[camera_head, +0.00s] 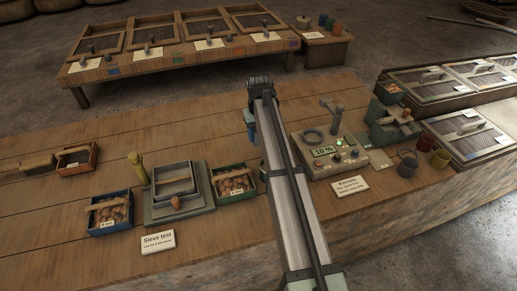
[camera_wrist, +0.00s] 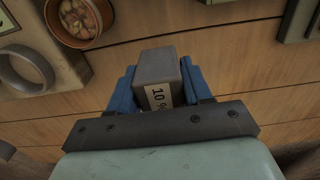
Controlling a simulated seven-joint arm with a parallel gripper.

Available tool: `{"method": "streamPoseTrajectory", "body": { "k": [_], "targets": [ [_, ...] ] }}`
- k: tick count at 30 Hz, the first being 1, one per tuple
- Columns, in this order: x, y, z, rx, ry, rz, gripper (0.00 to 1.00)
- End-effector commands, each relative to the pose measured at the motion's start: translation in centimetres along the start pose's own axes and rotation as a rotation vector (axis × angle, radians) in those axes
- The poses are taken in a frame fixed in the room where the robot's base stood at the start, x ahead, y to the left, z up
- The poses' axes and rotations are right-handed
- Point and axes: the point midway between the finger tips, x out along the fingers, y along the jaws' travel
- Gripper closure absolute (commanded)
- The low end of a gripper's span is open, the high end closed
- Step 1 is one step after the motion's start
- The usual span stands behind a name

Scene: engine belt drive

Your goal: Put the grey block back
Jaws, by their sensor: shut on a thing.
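My gripper (camera_wrist: 158,82) is shut on a grey block (camera_wrist: 157,62), with one blue finger on each side of it. The block's front bears a white label starting with "10"; the rest of the label is partly hidden. Bare wooden planks show behind the block in the wrist view. In the head view my arm reaches over the middle of the bench, and a blue finger of my gripper (camera_head: 250,128) shows beside the arm. The block is hidden there. A grey instrument box (camera_head: 330,152) with a "10 %" display stands right of my arm.
A grey ring (camera_wrist: 24,70) and a round brown pot (camera_wrist: 106,22) of pieces lie upper left in the wrist view. The sieve stand (camera_head: 180,212) and sample boxes (camera_head: 94,219) stand left. Cups (camera_head: 440,159) stand right. Bench planks (camera_head: 130,130) are clear at back left.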

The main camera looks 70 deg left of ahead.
Motion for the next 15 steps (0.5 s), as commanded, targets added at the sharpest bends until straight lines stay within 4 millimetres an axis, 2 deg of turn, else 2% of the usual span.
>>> {"method": "streamPoseTrajectory", "body": {
  "k": [3, 11, 15],
  "targets": [
    [2.0, 0.0, 0.1, 0.001, -0.001, 0.000, 0.92],
    [3.9, 0.0, 0.0, 0.002, -0.001, 0.000, 0.92],
    [5.8, 0.0, 0.0, 0.002, -0.001, 0.000, 0.92]
  ]
}}
